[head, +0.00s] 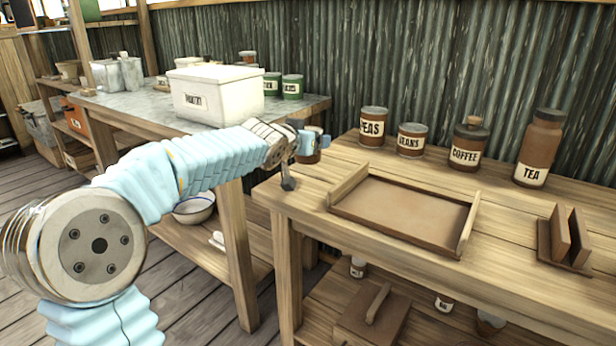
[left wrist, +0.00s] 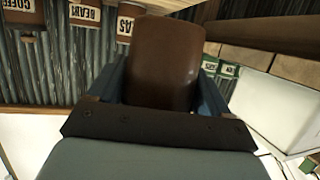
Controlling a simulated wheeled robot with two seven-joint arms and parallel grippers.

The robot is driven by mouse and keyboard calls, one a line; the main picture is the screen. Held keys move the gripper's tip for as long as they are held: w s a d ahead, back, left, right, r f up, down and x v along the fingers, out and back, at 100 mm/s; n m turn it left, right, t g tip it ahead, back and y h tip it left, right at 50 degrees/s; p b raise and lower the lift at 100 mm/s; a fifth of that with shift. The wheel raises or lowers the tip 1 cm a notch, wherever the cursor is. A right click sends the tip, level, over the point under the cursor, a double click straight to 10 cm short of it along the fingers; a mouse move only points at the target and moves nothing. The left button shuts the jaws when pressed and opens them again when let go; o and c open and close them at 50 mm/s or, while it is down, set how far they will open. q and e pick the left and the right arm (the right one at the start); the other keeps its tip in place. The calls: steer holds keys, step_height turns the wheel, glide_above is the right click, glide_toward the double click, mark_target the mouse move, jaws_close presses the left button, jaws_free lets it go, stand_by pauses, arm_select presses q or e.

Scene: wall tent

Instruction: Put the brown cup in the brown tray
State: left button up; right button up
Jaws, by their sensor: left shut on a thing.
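My left gripper (head: 312,142) is shut on the brown cup (head: 307,158). In the head view the cup is partly hidden by the blue fingers, near the left end of the wooden table. In the left wrist view the cup (left wrist: 166,62) fills the space between the two fingers (left wrist: 160,95). The brown tray (head: 400,212) lies on the table to the right of the cup, flat and empty, with raised wooden sides. My right gripper is not in view.
Jars marked PEAS (head: 373,127), BEANS (head: 412,141), COFFEE (head: 469,146) and TEA (head: 539,148) stand behind the tray. A wooden holder (head: 566,243) stands to its right. A white box (head: 215,94) sits on the left table.

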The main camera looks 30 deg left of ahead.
mark_target(304, 165)
arm_select(q)
step_height(304, 165, down, 6)
steer(key=b, duration=0.3)
steer(key=shift+b, duration=0.4)
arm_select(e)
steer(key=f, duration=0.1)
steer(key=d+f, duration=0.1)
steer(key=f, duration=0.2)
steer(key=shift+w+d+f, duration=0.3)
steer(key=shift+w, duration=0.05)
arm_select(q)
steer(key=shift+f, duration=0.1)
steer(key=shift+f, duration=0.15)
steer(key=o, duration=1)
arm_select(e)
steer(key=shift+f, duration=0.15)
